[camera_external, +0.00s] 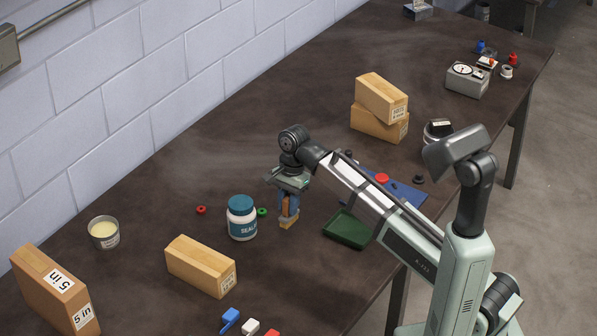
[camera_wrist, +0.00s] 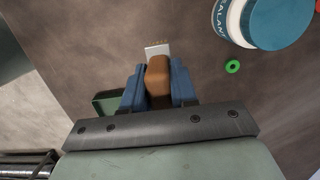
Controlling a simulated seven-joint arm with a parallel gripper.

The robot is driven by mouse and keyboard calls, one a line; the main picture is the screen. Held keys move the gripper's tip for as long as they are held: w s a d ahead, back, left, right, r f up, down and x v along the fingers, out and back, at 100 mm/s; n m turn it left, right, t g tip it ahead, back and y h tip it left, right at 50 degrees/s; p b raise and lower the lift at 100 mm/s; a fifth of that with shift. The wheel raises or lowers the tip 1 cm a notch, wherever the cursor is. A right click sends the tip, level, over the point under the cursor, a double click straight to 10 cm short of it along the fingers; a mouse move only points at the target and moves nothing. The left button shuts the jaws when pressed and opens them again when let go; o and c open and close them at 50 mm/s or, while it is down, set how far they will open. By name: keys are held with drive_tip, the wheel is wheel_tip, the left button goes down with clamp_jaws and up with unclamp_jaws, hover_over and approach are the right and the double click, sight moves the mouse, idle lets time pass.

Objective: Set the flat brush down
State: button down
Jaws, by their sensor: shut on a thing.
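My gripper (camera_external: 289,203) points down over the middle of the dark table, beside the sealant jar. Its blue fingers are shut on the flat brush (camera_external: 287,222). In the wrist view the brush's brown handle (camera_wrist: 158,77) sits between the two fingers of my gripper (camera_wrist: 158,88), with a pale end (camera_wrist: 157,49) showing beyond it. The brush hangs upright, its lower end at or just above the tabletop; I cannot tell whether it touches. The fingers hide part of the handle.
A sealant jar (camera_external: 242,218) with a blue lid stands close left, with a green ring (camera_external: 262,211) by it. A dark green tray (camera_external: 348,229) lies right.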

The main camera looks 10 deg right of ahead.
sight(289, 225)
drive_tip(key=shift+f, duration=3.95)
drive_tip(key=shift+f, duration=0.1)
drive_tip(key=c, duration=0.9)
unclamp_jaws()
drive_tip(key=r, duration=0.4)
drive_tip(key=w+d+r, duration=0.1)
drive_tip(key=r, duration=0.7)
drive_tip(key=shift+w+d, duration=0.15)
